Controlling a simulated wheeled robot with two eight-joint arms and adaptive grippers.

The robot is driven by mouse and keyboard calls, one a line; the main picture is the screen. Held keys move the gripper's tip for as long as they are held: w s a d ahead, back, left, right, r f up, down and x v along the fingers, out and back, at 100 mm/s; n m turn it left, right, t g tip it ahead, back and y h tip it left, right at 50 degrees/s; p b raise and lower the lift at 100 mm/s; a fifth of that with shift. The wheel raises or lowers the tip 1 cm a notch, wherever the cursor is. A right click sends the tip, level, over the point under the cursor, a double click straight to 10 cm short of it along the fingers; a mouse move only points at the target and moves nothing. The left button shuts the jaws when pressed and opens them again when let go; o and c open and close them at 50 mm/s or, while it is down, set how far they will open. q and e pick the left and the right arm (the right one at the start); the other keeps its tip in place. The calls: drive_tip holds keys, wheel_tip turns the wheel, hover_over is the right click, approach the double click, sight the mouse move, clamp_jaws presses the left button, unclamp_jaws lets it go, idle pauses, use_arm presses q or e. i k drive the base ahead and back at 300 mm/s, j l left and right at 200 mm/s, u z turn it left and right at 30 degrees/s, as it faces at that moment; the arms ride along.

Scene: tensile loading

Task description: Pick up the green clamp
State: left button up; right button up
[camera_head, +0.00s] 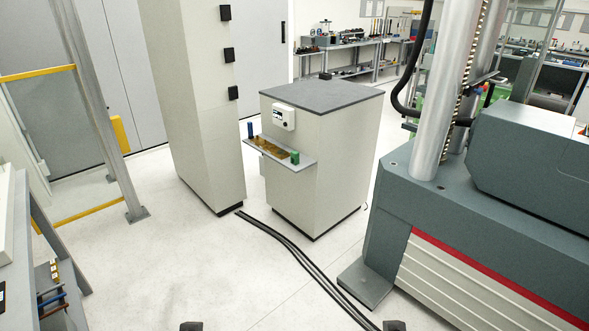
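A small green block-like piece (295,157), which looks like the green clamp, sits at the right end of a narrow grey shelf (306,165) on the front of a light cabinet. It is small and far off, so its details are unclear. Only dark tips at the bottom edge show of what appear to be my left gripper (191,326) and my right gripper (394,325). Both are well short of the shelf. Whether they are open or shut cannot be seen.
The shelf also holds a blue piece (250,130) and brownish parts (274,146). Black cables (290,248) cross the otherwise clear floor (200,265). A large grey testing machine (470,225) stands right; a frame with yellow bars (95,110) and a bench (20,240) stand left.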

sight(294, 156)
drive_tip(key=i+j, duration=0.15)
drive_tip(key=i, duration=0.2)
drive_tip(key=i+j, duration=0.2)
drive_tip(key=i, duration=0.85)
drive_tip(key=i+j+z, duration=0.1)
drive_tip(key=i, duration=0.6)
drive_tip(key=i+j+z, duration=0.1)
drive_tip(key=i+z, duration=0.2)
drive_tip(key=i+j+z, duration=0.25)
drive_tip(key=i, duration=0.25)
drive_tip(key=i+j+z, duration=0.3)
drive_tip(key=i+l, duration=0.05)
drive_tip(key=l, duration=0.05)
